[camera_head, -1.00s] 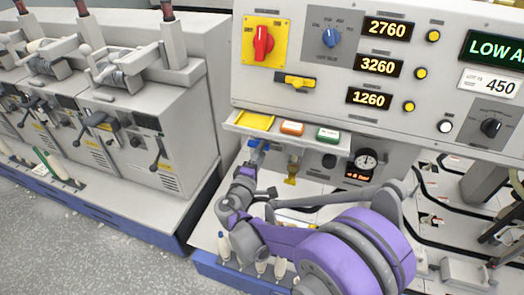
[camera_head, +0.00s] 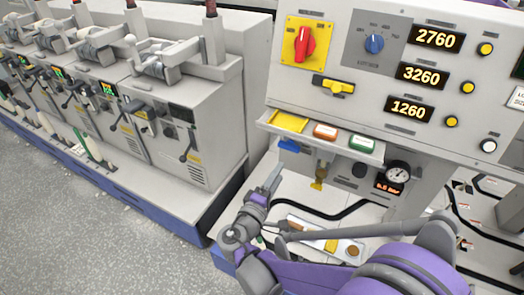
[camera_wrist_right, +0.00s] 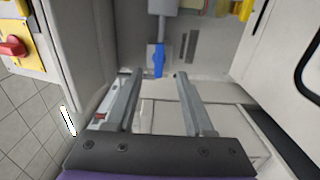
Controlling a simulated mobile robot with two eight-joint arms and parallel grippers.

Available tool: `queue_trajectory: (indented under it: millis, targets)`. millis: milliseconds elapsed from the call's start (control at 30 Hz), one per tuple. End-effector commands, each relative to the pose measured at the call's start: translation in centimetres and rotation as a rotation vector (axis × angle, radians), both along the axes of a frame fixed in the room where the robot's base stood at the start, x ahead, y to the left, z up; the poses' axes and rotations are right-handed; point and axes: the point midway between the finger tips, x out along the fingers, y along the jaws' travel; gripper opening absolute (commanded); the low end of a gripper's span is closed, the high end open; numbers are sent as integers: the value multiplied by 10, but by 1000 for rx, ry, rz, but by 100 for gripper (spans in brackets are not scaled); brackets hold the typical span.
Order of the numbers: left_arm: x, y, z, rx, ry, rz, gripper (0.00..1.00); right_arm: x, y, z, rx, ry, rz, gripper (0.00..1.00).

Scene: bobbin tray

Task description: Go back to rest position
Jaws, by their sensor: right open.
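My right gripper (camera_head: 270,182) points up toward the shelf on the right machine, below a blue part (camera_head: 288,146) under the shelf. In the right wrist view my right gripper (camera_wrist_right: 158,76) shows two parallel grey fingers spread apart with nothing between them. A blue part (camera_wrist_right: 158,60) shows beyond the fingertips there, apart from them. My purple and grey right arm fills the lower right of the head view. My left gripper is not in view.
The control panel has a red switch (camera_head: 304,45) on yellow. A row of spindle units (camera_head: 160,110) stands left. Grey floor (camera_head: 80,230) is clear.

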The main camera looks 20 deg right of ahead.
Motion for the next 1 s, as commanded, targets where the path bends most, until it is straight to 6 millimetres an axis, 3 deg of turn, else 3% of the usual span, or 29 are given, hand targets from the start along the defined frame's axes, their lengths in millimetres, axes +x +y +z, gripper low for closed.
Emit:
queue_trajectory:
  millis: [267,433,533,667,800,1000]
  targets:
    - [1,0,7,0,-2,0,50,-10,-11,0,74,31,-21,52]
    - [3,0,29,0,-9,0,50,-53,-35,-8,370,134,-88,52]
    - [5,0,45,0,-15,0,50,-88,-36,-16,604,189,-127,52]
    - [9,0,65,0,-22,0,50,-132,-17,-22,914,230,-162,52]
    - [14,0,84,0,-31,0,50,-167,16,-19,1220,231,-178,52]
    - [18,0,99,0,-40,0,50,-190,52,-8,1492,202,-177,52]
